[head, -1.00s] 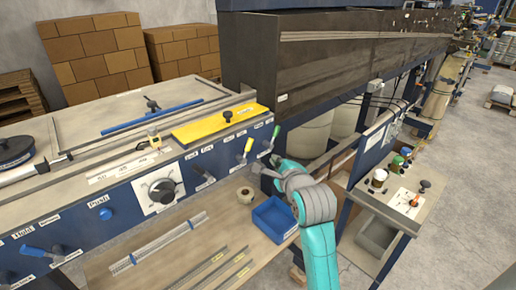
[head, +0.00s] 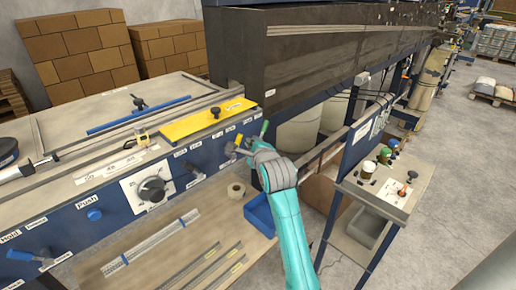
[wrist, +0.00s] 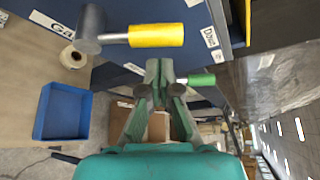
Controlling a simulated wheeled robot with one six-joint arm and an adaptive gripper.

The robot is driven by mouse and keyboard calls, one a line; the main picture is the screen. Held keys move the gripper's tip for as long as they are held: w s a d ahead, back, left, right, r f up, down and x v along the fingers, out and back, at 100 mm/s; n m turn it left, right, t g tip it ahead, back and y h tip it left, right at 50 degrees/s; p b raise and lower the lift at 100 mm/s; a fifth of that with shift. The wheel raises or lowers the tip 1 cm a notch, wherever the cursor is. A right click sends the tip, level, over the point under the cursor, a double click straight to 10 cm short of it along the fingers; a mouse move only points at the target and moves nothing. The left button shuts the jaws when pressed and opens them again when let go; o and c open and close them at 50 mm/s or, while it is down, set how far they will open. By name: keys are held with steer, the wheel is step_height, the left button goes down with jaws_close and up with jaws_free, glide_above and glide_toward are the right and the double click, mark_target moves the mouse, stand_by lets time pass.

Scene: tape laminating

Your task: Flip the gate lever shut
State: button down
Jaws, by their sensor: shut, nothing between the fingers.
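A lever with a yellow grip (wrist: 156,36) and a grey metal hub (wrist: 90,30) is at the top of the wrist view. A label beginning "Ga" (wrist: 50,22) is beside its hub, partly hidden, so I take it as the gate lever. In the head view its yellow grip (head: 238,140) points up from the blue front panel. My gripper (wrist: 160,68) is shut and empty, just below the yellow grip in the wrist view; contact cannot be told. In the head view my gripper (head: 240,150) is at the panel, beside the levers.
A green-gripped lever (wrist: 201,80) is close right of my fingers. A blue bin (head: 260,214) and a tape roll (head: 236,190) are on the shelf below. A yellow plate (head: 208,120) lies on the machine top. A small stand with bottles (head: 386,155) is to the right.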

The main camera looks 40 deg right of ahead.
mark_target(237, 139)
steer(key=shift+w+a+r, duration=0.15)
steer(key=shift+a+r, duration=0.3)
steer(key=shift+a, duration=0.35)
steer(key=shift+a+r+n, duration=0.2)
steer(key=shift+a+n, duration=0.05)
steer(key=shift+n, duration=0.25)
steer(key=a+n+t+h, duration=0.1)
steer(key=n, duration=0.1)
steer(key=a+r+n+t+h, duration=0.1)
steer(key=n, duration=0.1)
steer(key=shift+a+t, duration=0.3)
steer(key=shift+a, duration=0.05)
steer(key=a+n+t, duration=0.1)
steer(key=n, duration=0.1)
steer(key=a+n+t, duration=0.1)
steer(key=n, duration=0.1)
steer(key=shift+a+n+h, duration=0.25)
steer(key=shift+n+h, duration=0.05)
steer(key=shift+a+f, duration=0.15)
stand_by(0.3)
